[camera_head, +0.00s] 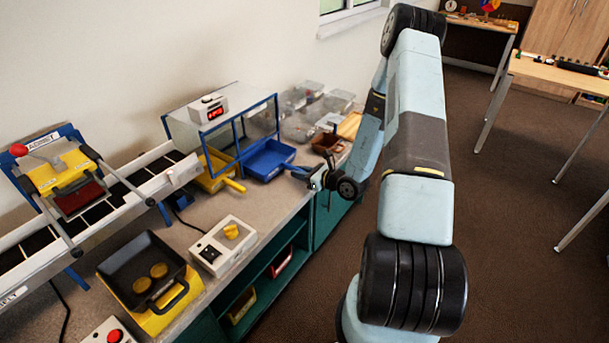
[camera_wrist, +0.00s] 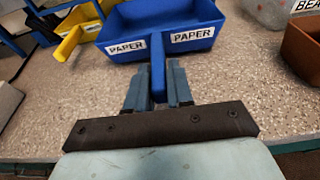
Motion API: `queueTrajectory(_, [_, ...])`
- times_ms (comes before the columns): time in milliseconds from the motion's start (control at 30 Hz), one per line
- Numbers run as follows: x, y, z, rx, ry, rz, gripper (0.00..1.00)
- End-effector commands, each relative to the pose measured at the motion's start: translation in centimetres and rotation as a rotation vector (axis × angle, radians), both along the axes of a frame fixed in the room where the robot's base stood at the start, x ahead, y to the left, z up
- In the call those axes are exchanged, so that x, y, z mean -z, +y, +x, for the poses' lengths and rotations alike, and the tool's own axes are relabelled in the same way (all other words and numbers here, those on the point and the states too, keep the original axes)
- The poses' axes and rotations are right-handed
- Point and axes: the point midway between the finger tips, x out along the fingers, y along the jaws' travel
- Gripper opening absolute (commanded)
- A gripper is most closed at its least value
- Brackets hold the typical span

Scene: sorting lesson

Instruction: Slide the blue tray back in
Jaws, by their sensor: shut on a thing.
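The blue tray (camera_head: 268,160) sits on the counter, at the front of a blue-framed clear case (camera_head: 232,128). In the wrist view the blue tray (camera_wrist: 194,14) has two "PAPER" labels on its front and a blue handle sticking out toward me. My gripper (camera_wrist: 157,85) is shut on that handle, one finger on each side. In the head view my gripper (camera_head: 304,174) is small, at the end of the handle. The tray's far end is cut off in the wrist view, so how far it reaches into the case cannot be told there.
A yellow tray (camera_head: 217,178) with a handle lies left of the blue one; it also shows in the wrist view (camera_wrist: 77,30). A brown bin (camera_head: 326,143) stands to the right. A control box (camera_head: 223,246) with a yellow knob stands nearer the counter's front.

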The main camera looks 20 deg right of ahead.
Motion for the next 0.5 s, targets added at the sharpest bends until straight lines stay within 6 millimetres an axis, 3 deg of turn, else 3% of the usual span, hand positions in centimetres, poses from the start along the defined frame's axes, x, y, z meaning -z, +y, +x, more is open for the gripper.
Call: queueTrajectory(500, [0.0,1.8,2.4,-0.001,-0.001,0.0,0.0])
